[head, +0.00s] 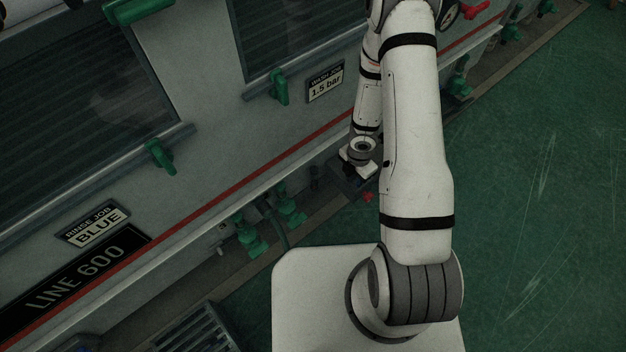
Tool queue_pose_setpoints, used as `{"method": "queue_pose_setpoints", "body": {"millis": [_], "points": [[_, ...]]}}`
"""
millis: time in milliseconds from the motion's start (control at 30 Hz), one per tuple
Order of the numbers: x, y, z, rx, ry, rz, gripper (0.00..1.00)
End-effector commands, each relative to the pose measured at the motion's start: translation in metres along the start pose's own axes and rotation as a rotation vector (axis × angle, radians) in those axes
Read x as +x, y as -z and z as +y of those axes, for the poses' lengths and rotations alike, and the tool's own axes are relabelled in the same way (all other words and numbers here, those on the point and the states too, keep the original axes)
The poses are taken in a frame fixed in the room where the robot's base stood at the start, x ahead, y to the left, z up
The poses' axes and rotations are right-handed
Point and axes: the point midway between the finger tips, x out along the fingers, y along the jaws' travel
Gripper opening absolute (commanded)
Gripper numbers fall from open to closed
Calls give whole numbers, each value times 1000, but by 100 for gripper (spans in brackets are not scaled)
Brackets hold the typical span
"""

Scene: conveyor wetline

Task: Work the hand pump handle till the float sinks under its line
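My arm reaches forward and folds down beside the machine wall in the head view. My gripper (352,172) hangs low near the foot of the wall, partly behind my own arm. Its fingers are dark and small against a dark background, so I cannot tell whether they are open or shut. A small red part (368,197) shows just below the gripper, and I cannot tell whether it belongs to the pump. I cannot make out the pump handle, the float or its line in this view.
The grey machine wall has dark windows with green latches (160,155), a "1.5 bar" sign (325,90) and a "BLUE" sign (95,226). Green valves (290,207) stand at its foot. A grated drain (195,330) lies lower left. The green floor (540,200) at right is clear.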

Motion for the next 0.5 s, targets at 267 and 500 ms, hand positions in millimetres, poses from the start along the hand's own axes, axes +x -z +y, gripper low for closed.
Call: {"method": "queue_pose_setpoints", "body": {"millis": [267, 500], "points": [[-1, 0, 3, -2, -6, -1, 42], [-14, -1, 3, -2, -8, -1, 42]]}}
